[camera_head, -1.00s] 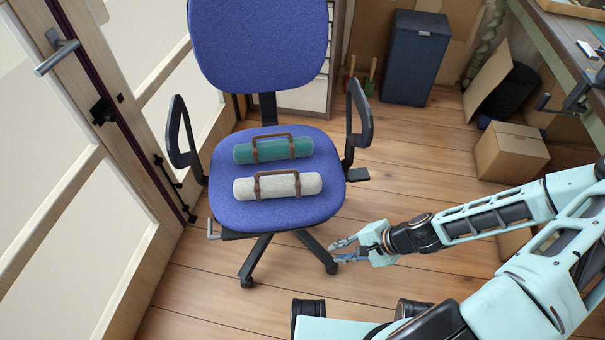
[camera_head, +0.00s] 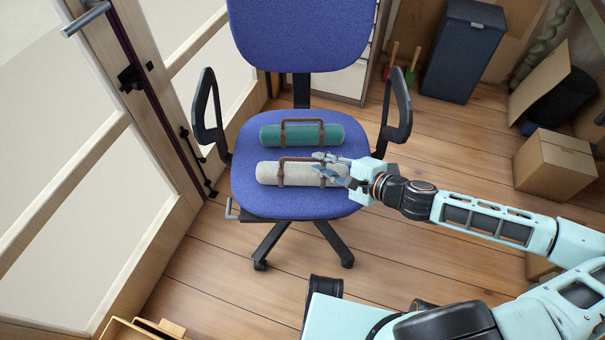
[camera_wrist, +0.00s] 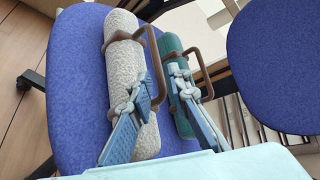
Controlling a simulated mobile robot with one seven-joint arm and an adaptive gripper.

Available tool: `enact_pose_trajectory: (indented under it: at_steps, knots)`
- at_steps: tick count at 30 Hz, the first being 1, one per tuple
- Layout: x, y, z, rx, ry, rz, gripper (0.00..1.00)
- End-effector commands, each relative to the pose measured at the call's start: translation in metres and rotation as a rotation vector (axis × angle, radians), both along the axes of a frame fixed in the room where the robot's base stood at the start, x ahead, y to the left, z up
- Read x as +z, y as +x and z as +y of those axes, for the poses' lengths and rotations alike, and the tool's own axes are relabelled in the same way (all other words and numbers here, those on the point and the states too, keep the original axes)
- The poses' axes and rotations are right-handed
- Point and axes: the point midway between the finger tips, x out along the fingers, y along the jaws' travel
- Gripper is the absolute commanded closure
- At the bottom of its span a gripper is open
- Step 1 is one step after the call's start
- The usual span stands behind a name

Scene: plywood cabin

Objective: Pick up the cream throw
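The cream throw (camera_head: 268,173) is a rolled bundle with brown straps and a carry handle, lying on the front part of the blue chair seat (camera_head: 300,207). A green rolled throw (camera_head: 330,134) with a similar handle lies behind it. My gripper (camera_head: 322,167) is at the right end of the cream throw, fingers pointing left and apart. In the wrist view, my gripper (camera_wrist: 158,98) is open; one finger overlaps the cream throw (camera_wrist: 124,62) and the other overlaps the green throw (camera_wrist: 178,62). The cream throw's handle (camera_wrist: 155,65) shows between the fingers. I cannot tell whether a finger touches it.
The chair's black armrests (camera_head: 397,105) rise on both sides of the seat, with the blue backrest (camera_head: 300,30) behind. A cardboard box (camera_head: 553,170) and a dark bin (camera_head: 462,50) stand on the floor to the right. A door with a handle (camera_head: 87,20) is at left.

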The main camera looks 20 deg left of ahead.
Motion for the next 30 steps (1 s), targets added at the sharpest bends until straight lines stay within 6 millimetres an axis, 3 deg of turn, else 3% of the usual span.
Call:
enact_pose_trajectory:
  at_steps: [12, 21, 26, 30]
  knots:
    - [-0.020, 0.014, 0.043, 0.003, 0.001, -0.001, 0.83]
    - [-0.021, 0.016, 0.045, 0.002, -0.001, 0.000, 0.83]
    - [-0.021, 0.016, 0.045, 0.002, -0.001, 0.000, 1.00]
    - [-0.021, 0.016, 0.045, 0.002, 0.000, 0.000, 1.00]
